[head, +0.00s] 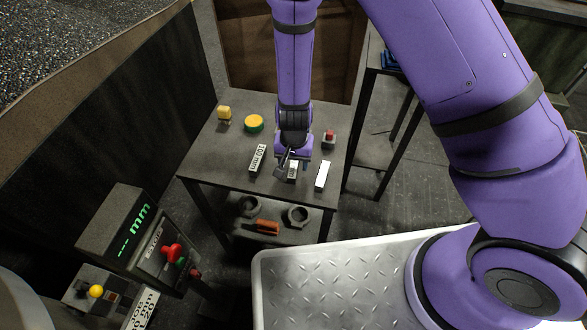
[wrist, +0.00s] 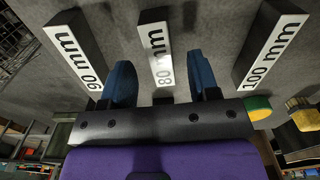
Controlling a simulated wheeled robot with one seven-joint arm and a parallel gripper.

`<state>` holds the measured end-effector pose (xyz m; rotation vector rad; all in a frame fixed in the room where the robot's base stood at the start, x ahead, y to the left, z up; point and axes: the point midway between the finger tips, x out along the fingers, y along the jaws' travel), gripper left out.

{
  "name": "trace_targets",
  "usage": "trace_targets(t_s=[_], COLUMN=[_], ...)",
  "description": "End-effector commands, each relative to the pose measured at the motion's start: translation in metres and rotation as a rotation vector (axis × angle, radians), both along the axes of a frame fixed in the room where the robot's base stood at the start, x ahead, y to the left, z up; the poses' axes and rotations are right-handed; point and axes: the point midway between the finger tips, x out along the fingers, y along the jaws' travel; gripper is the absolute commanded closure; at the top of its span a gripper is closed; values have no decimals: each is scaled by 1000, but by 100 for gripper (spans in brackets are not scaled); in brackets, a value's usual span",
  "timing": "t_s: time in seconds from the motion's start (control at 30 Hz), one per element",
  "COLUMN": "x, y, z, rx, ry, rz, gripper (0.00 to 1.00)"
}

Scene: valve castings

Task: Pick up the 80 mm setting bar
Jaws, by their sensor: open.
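The 80 mm setting bar (wrist: 156,50) has a white labelled face and dark sides, and lies between my gripper's two blue fingers in the wrist view. There is a visible gap on each side of it. My gripper (wrist: 159,62) is open and empty. In the head view my gripper (head: 290,163) is low over the table, and the 80 mm bar (head: 292,172) is partly hidden by it. The 90 mm bar (wrist: 75,48) is to the left in the wrist view and the 100 mm bar (wrist: 270,48) to the right. I cannot tell the exact height of the fingers.
The bars lie on a dark table (head: 215,155). A green and yellow round piece (head: 254,123), a yellow block (head: 224,113) and a red-topped piece (head: 329,139) stand behind them. A lower shelf holds rings (head: 298,215) and an orange piece (head: 268,227). A display console (head: 125,225) is at left.

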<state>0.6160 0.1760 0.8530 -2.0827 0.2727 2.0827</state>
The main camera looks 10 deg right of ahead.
Motion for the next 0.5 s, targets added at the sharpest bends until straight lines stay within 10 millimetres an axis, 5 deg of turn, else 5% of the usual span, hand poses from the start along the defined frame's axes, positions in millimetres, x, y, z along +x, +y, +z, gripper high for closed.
trace_targets(t_s=[0.2,0.5], x=[0,0], y=[0,1], z=[-24,-27], rx=[0,0], ry=[2,0], rz=[-1,0], gripper=[45,45])
